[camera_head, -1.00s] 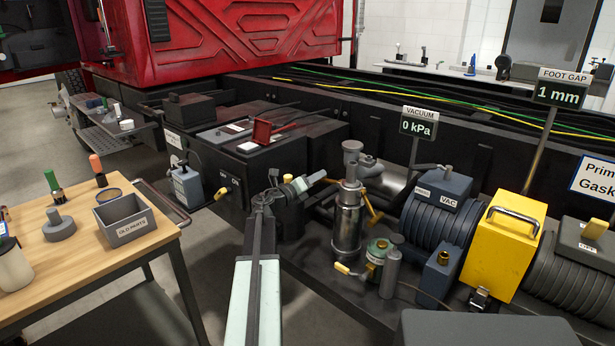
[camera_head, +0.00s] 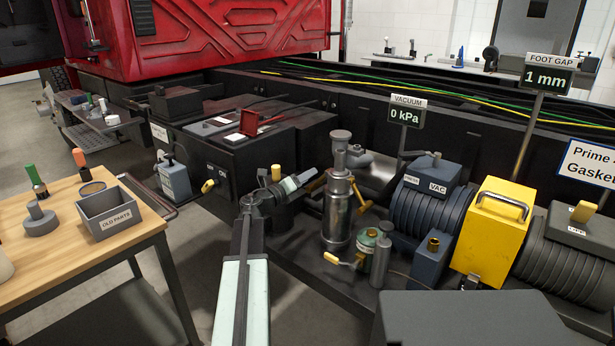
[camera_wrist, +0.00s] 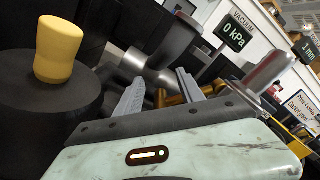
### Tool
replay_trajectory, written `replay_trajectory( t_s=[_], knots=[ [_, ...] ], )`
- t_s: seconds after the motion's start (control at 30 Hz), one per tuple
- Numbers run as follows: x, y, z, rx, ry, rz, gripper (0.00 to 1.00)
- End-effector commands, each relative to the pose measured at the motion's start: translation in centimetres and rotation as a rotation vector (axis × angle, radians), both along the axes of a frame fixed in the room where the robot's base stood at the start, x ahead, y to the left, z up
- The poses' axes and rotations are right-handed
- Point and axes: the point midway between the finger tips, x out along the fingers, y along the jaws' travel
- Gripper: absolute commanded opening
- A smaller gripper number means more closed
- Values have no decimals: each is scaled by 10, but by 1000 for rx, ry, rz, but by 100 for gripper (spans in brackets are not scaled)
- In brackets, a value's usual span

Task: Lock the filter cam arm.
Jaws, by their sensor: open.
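A polished upright cylinder (camera_head: 337,215), which looks like the filter housing, stands right of my gripper (camera_head: 306,180). Brass-coloured arms (camera_head: 360,196) stick out beside it; I cannot tell for certain which is the cam arm or whether it is locked. My gripper is open with nothing between its fingers. In the wrist view its two grey fingers (camera_wrist: 160,92) point toward metal pipework (camera_wrist: 135,64), and a brass-coloured bar (camera_wrist: 196,94) shows just beyond the right finger. In the head view the gripper hides part of the area left of the cylinder.
A yellow knob (camera_wrist: 54,50) on a dark round post is close on the left in the wrist view. A green-topped canister (camera_head: 368,240) with a yellow handle stands before the cylinder. The vacuum sign (camera_head: 405,113) reads 0 kPa. A wooden bench (camera_head: 75,230) is at left.

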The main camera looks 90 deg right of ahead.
Motion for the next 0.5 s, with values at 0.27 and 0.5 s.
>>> replay_trajectory(
  t_s=[0.27,0.5],
  knots=[
    [30,44,0,0,0,3,46],
    [42,57,0,0,-1,1,46]
  ],
)
